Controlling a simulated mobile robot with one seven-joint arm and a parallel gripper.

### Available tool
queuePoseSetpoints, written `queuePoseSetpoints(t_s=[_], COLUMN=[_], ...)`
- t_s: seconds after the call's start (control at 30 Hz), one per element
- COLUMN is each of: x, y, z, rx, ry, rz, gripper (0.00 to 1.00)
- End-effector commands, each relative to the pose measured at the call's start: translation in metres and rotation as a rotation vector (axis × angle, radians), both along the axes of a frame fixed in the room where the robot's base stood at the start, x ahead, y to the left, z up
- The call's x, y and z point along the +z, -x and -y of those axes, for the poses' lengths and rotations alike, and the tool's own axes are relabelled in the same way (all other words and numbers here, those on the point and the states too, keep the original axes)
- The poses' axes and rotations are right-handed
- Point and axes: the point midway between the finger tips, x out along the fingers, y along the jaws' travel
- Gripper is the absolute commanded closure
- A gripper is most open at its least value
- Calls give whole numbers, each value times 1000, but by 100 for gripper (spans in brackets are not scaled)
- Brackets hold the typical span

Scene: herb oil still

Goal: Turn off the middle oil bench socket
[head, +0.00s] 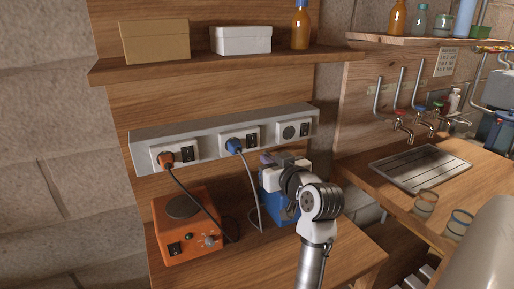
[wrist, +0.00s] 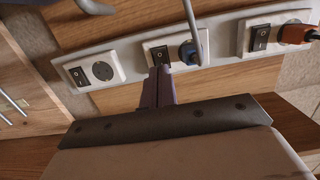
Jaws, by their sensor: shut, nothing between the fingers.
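The grey socket strip (head: 222,138) runs along the wooden back panel with three sockets. The middle socket (head: 239,136) holds a blue plug (head: 233,146), and its black rocker switch (head: 252,136) sits right of the plug. In the wrist view, which is turned over, the middle switch (wrist: 159,55) lies left of the blue plug (wrist: 188,53). My gripper (wrist: 160,70) is shut and empty, its fingertips at the lower edge of the middle switch in that view. I cannot tell whether they touch it or which way the rocker is tipped. In the head view, my gripper (head: 266,159) is below and right of the switch.
The left socket has an orange plug (head: 166,158); the right socket (head: 290,131) is empty. An orange hotplate (head: 190,233) and a blue device (head: 270,205), partly hidden by my arm, stand on the bench. Cables hang before the panel. A shelf (head: 200,64) with boxes is above.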

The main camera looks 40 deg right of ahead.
Motion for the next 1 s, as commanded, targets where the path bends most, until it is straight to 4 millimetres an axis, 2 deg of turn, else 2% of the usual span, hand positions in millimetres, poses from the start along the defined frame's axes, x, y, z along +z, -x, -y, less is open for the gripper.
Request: queuePoseSetpoints(t_s=[0.03,0.2,0.4,0.87,1.0], x=[1,-2,-7,-9,-16], y=[-12,-42,-63,-67,-71], z=[2,10,15,16,16], rx=[2,1,1,-1,1], ry=[-2,-2,-1,2,7], rz=[-3,-3,-2,2,26], gripper=[100,100,100,100,100])
